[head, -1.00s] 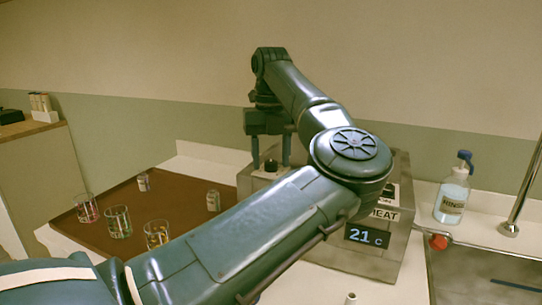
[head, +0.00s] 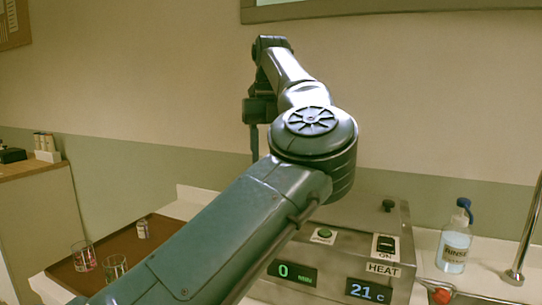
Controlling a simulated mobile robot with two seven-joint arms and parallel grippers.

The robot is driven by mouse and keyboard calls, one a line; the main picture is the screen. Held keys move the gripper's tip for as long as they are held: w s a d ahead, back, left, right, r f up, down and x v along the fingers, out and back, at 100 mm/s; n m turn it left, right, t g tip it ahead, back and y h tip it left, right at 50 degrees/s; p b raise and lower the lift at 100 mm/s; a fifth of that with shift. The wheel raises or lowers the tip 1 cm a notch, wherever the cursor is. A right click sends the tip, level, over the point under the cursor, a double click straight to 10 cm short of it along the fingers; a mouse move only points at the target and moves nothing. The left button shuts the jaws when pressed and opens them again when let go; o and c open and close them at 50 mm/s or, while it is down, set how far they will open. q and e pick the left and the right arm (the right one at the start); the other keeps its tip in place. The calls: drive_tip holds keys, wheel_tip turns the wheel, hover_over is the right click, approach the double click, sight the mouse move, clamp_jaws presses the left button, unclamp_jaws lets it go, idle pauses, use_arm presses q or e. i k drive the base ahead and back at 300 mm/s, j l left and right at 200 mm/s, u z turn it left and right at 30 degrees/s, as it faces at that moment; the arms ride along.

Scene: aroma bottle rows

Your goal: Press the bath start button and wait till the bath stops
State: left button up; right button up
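The bath is a grey metal box (head: 338,252) at the lower right of centre. Its top carries a round green button (head: 325,233) with a small label too small to read. Its front has a display (head: 292,273) reading 0 MIN and another display (head: 368,290) reading 21 C. A black switch (head: 386,244) marked ON sits above a HEAT label. My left gripper (head: 255,140) points down, raised behind the bath's left side and away from the button. One finger shows; my arm hides the rest. My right gripper is out of view.
A brown tray (head: 105,255) with glass beakers (head: 84,257) and a small jar (head: 142,229) lies at the left. A rinse bottle (head: 455,240) and a sink with a tap (head: 520,240) are at the right. A black knob (head: 388,205) stands on the bath's rear.

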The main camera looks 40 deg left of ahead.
sight(324, 231)
drive_tip(key=k, duration=1)
